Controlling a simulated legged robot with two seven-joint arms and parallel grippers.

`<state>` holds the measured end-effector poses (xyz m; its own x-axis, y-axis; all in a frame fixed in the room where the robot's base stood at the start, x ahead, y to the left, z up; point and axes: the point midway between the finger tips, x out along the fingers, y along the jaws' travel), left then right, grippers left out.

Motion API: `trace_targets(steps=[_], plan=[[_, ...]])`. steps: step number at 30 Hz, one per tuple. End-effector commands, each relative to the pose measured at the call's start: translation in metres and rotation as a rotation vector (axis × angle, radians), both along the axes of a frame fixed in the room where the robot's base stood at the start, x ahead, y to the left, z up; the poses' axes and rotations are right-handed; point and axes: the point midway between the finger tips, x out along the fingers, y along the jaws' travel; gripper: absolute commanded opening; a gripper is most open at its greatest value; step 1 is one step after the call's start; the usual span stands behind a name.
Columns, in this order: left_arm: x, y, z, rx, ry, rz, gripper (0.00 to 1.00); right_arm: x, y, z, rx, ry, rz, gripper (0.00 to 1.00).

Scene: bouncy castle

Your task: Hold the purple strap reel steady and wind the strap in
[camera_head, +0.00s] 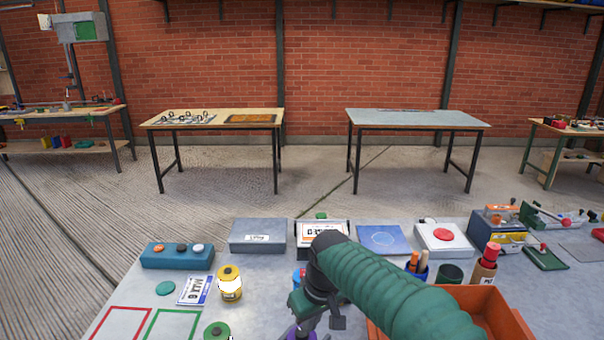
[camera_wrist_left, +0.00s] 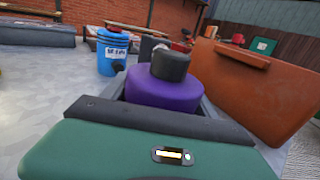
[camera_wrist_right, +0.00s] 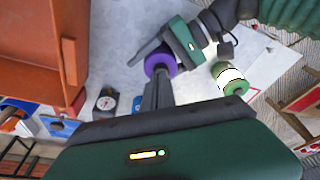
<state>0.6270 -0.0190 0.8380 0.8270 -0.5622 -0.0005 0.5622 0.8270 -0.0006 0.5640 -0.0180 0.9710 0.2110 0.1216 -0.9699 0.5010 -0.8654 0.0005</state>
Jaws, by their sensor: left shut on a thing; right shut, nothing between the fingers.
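The purple strap reel (camera_wrist_left: 165,90) stands upright, with a dark round knob (camera_wrist_left: 170,64) above it. My left gripper (camera_wrist_left: 160,98) is shut on the reel, with a grey finger on either side of it. The right wrist view also shows the purple reel (camera_wrist_right: 152,65), with my left gripper (camera_wrist_right: 140,60) reaching it from upper right. My right gripper (camera_wrist_right: 161,76) is shut and empty, its fingertips close beside the reel; I cannot tell if they touch. In the head view, my right gripper (camera_head: 302,322) mostly hides the reel, at the bottom edge. I cannot make out the strap.
An orange bin (camera_head: 515,325) stands close on the right. A yellow can (camera_head: 230,283) and a green roll (camera_head: 216,331) stand on the left. A blue container (camera_wrist_left: 112,52) and a dial gauge (camera_wrist_right: 105,102) are near the reel. Boxes line the bench's far side.

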Motion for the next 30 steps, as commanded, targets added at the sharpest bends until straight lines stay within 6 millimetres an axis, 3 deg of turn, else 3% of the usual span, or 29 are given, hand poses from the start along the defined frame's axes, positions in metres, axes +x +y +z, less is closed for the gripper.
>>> trace_targets(steps=[2, 5, 19, 30], plan=[[0.0, 0.0, 0.0, 0.0, 0.0, 0.001, 0.02, 0.004, -0.002, 0.008, 0.002, -0.002, -0.002, 0.0], [0.0, 0.001, 0.0, 0.0, 0.0, 0.001, 0.02, 0.003, -0.001, 0.003, 0.0, 0.001, -0.001, 0.0], [0.0, 0.001, 0.0, 0.0, 0.0, 0.001, 0.02, 0.003, -0.002, -0.057, -0.001, 0.0, -0.001, 0.0], [0.0, 0.001, 0.0, 0.0, 0.0, 0.001, 0.02, 0.003, -0.002, -0.063, 0.0, -0.001, -0.001, 0.0]])
